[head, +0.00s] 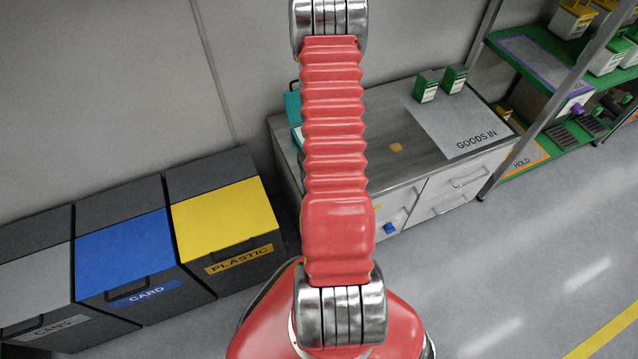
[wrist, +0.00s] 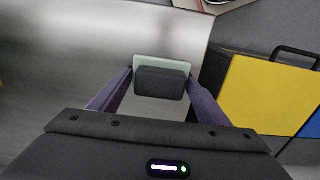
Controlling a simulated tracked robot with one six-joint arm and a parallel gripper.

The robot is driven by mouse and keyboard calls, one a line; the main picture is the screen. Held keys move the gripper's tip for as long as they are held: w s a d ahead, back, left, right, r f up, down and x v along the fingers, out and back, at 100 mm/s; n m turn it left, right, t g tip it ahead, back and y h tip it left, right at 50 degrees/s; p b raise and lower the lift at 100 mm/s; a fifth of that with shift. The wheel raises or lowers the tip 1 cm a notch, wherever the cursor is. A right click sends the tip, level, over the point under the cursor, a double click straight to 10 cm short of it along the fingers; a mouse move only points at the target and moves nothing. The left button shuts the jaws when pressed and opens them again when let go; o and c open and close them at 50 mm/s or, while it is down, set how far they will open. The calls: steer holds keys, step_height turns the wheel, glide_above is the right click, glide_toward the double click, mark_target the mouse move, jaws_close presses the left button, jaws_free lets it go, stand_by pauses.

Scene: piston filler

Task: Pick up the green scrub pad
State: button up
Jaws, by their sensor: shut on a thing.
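In the wrist view my gripper (wrist: 161,76) is shut, its two purple fingers pressing on the left and right sides of a flat pad. The pad is the green scrub pad (wrist: 162,63), with a pale green layer along its far edge and a dark grey block face towards me. Bare steel worktop shows beyond and below it. I cannot tell whether the pad touches the worktop or is just above it. In the head view my red arm hides the gripper and the pad.
The steel worktop (head: 385,130) bears a grey GOODS IN mat (head: 450,125) with two green-and-white boxes (head: 440,82). A teal object (head: 292,106) stands partly behind my arm. Yellow (head: 225,215), blue (head: 125,252) and grey bins stand left. A shelf rack (head: 540,60) stands right.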

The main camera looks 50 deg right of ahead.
steer(key=c, duration=0.4)
steer(key=shift+o, duration=0.2)
steer(key=shift+r, duration=5.05)
